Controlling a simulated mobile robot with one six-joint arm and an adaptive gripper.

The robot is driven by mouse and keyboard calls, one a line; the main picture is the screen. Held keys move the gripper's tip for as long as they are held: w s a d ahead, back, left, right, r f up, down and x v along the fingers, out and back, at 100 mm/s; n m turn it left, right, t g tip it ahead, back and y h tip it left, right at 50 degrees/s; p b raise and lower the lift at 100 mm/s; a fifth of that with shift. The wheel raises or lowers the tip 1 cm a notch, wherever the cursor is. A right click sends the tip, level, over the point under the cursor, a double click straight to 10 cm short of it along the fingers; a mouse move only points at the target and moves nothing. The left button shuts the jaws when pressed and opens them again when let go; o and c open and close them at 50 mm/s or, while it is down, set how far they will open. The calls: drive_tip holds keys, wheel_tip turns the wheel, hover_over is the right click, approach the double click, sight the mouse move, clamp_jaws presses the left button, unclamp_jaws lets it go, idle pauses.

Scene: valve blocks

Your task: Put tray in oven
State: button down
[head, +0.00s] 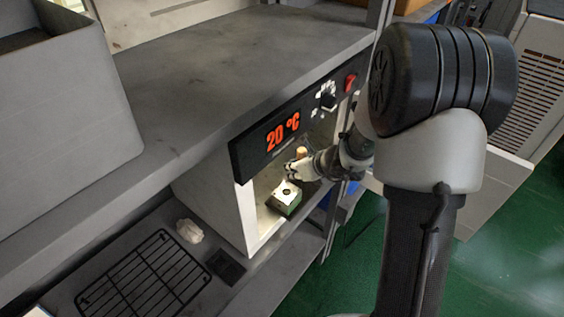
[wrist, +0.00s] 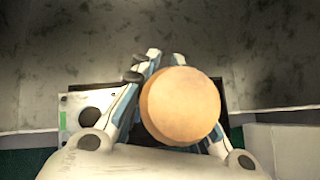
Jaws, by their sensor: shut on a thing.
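The oven (head: 220,205) is a white box under the grey shelf, with a black control panel (head: 285,127) reading 20 °C in red. Its front is open. My gripper (head: 297,170) is at the oven's opening, shut on a round wooden handle (head: 301,152). In the wrist view, the handle's round end (wrist: 182,105) sits between my gripper's fingers (wrist: 163,62). A dark edge, apparently the tray (wrist: 215,92), shows behind it; most of it is hidden. A white and green valve block (head: 286,196) is just below my gripper; it also shows in the wrist view (wrist: 85,105).
A black wire rack (head: 145,275) and a small whitish lump (head: 189,231) lie on the lower shelf left of the oven. A grey bin (head: 60,110) stands on the upper shelf (head: 200,85). A pale panel (head: 497,185) stands to the right. Green floor is clear.

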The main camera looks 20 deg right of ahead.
drive_tip(key=w, duration=0.1)
drive_tip(key=w+a, duration=0.1)
drive_tip(key=w, duration=0.1)
drive_tip(key=w+a, duration=0.1)
drive_tip(key=w, duration=0.1)
drive_tip(key=shift+w+a+r, duration=0.1)
drive_tip(key=shift+w, duration=0.05)
drive_tip(key=shift+f+b, duration=0.35)
drive_tip(key=shift+f, duration=0.45)
drive_tip(key=c, duration=2)
unclamp_jaws()
drive_tip(key=shift+f, duration=0.15)
drive_tip(key=o, duration=0.5)
drive_tip(key=shift+o, duration=0.2)
